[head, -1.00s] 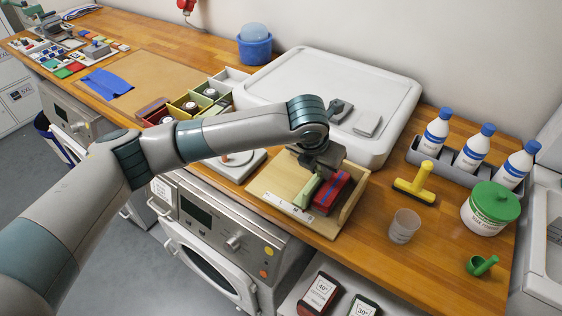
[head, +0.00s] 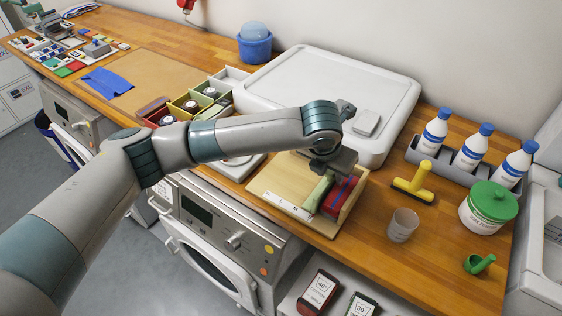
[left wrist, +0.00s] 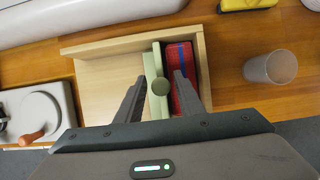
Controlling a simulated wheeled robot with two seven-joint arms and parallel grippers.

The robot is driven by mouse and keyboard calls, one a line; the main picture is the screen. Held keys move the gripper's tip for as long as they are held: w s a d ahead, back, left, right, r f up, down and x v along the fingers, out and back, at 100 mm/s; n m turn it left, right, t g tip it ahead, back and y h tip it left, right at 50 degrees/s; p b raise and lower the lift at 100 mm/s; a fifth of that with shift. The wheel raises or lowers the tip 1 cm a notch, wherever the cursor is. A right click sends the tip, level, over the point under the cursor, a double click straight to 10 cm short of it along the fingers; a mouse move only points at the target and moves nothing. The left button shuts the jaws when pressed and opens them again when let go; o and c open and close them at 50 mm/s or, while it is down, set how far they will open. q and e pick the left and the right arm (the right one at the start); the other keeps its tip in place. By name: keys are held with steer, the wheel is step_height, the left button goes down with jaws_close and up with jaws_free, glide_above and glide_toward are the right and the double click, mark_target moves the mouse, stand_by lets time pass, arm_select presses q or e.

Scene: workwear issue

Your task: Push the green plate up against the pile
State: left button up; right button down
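The green plate (head: 318,194) stands on edge in a shallow wooden tray (head: 268,181), with a round green knob (left wrist: 160,86) on it. The pile (head: 341,197), red with a blue band, lies between the plate and the tray's right wall. It also shows in the left wrist view (left wrist: 181,62). The plate is right beside the pile; I cannot tell if they touch along the whole length. My left gripper (left wrist: 158,82) is open above the tray, one finger on each side of the plate's knob. The right finger overlaps the pile in the picture. My right gripper is not in view.
A clear cup (head: 403,225), a yellow-handled tool (head: 415,183) and a green-lidded tub (head: 488,208) are to the right. The tray's left part is empty. The counter's front edge is close.

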arm_select(q)
steer(key=shift+r+p, duration=1.85)
steer(key=shift+r, duration=0.4)
steer(key=shift+r+p, duration=1.4)
steer(key=shift+r, duration=0.25)
